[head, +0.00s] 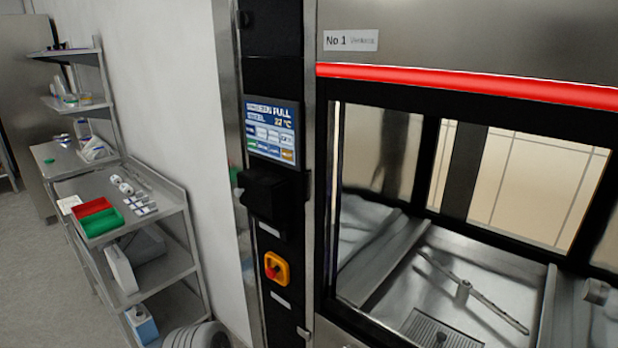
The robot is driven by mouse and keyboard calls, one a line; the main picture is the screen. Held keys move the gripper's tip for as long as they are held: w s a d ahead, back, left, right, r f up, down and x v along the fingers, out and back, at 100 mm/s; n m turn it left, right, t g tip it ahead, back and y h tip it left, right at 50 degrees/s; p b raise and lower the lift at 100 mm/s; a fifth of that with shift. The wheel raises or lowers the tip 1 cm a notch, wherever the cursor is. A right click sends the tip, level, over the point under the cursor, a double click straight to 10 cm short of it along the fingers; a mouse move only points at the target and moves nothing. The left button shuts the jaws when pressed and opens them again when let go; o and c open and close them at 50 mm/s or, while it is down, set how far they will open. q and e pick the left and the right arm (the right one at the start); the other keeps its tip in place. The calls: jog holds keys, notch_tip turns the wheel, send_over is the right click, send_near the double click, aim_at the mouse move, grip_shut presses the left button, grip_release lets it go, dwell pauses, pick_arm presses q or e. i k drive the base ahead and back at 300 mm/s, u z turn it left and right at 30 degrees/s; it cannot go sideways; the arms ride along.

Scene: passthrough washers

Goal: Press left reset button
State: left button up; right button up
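The washer labelled No 1 (350,40) fills the right side of the head view. Its narrow black control column (270,215) stands left of the glass. The column carries a lit blue display (272,132), a black box (268,195) jutting out below it, and a red and yellow rotary switch (277,269) lower down. Small pale labels sit above and below the switch, too small to read. I cannot make out a part clearly marked as a reset button. Neither of my grippers is in view.
A red light bar (460,84) runs above the washer's window. Behind the glass is a steel chamber with a spray arm (470,290). A steel shelf cart (150,245) with red and green bins stands at the left by the white wall. Grey floor shows at far left.

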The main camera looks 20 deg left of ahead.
aim_at(287, 153)
jog(key=u, duration=1)
jog(key=k, duration=0.3)
jog(key=z, duration=0.35)
